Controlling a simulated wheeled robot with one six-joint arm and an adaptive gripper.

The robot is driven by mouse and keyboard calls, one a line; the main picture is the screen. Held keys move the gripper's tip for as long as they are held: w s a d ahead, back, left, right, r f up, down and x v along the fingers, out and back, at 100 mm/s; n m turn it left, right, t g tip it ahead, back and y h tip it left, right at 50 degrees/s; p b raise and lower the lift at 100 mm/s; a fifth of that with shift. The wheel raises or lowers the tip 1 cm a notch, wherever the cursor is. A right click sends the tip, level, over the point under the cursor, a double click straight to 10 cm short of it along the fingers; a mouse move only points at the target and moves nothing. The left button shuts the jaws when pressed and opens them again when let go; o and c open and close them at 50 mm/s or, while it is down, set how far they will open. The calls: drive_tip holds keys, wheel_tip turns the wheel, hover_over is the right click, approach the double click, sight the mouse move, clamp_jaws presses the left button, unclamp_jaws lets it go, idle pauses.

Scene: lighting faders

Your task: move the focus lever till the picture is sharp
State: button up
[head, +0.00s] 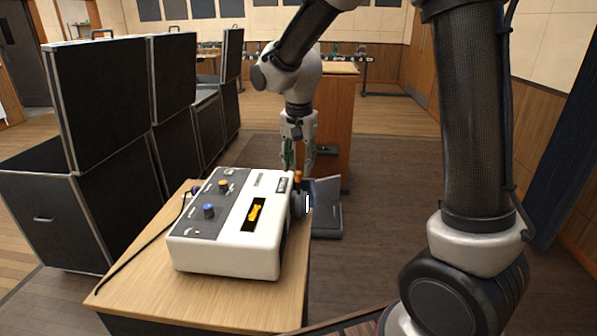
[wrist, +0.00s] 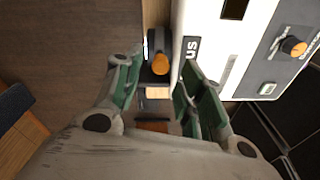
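A white and grey device (head: 228,222) sits on the wooden table, with a dark window (head: 254,214) showing an orange figure; how sharp it is I cannot tell. A dark lever with an orange tip (head: 298,176) stands at the device's far right side. In the wrist view the orange tip (wrist: 160,64) shows beside the device's wall marked "US". My gripper (head: 298,160) points down just above the lever. In the wrist view its green-padded fingers (wrist: 155,95) are spread apart, with the orange tip beyond and between them. I see no contact.
The device's top carries an orange knob (head: 223,186) and a blue knob (head: 209,211). Black cases (head: 100,110) line the left. A cable runs over the wooden table (head: 140,290).

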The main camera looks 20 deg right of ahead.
wheel_tip(320, 180, up, 8)
drive_tip(key=shift+s+a+r, duration=0.15)
drive_tip(key=shift+s+r, duration=0.05)
drive_tip(key=shift+s, duration=0.25)
